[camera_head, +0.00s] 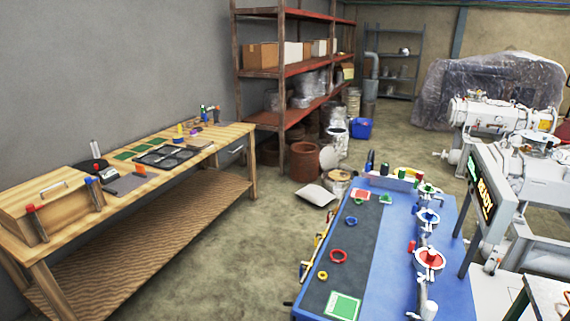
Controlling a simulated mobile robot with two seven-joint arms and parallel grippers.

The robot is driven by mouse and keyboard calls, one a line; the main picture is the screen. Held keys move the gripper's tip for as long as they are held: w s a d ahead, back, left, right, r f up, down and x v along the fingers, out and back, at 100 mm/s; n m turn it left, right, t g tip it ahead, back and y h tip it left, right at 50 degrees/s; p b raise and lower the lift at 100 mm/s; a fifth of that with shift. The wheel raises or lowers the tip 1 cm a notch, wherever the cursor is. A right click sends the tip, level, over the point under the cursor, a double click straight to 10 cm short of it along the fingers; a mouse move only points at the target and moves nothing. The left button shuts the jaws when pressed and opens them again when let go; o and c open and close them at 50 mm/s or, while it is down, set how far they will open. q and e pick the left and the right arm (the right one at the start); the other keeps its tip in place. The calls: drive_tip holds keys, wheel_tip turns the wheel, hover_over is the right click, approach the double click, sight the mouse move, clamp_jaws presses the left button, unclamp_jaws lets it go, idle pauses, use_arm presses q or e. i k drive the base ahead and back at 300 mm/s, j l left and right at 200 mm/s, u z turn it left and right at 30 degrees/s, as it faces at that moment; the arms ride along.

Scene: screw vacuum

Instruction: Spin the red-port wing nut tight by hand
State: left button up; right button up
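The red port (429,259) is a round flanged fitting with a red face, on the right part of the blue workbench (388,285). A small red piece (411,247) stands at its left edge; it may be the wing nut, but it is too small to tell or to judge how tight it is. A blue port (428,216) and a green port (428,188) sit behind it along the same pipe line. Neither of my grippers shows in the head view.
A red ring (337,256) and a yellow ring (323,275) lie on the bench's dark mat (350,238), near a green pad (343,306). A display (483,197) stands right of the ports. A wooden table (192,164) stands left, across open floor.

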sight(422, 277)
drive_tip(key=z, duration=1.25)
drive_tip(key=i+j+z, duration=0.2)
drive_tip(key=i+j, duration=0.1)
drive_tip(key=j, duration=0.05)
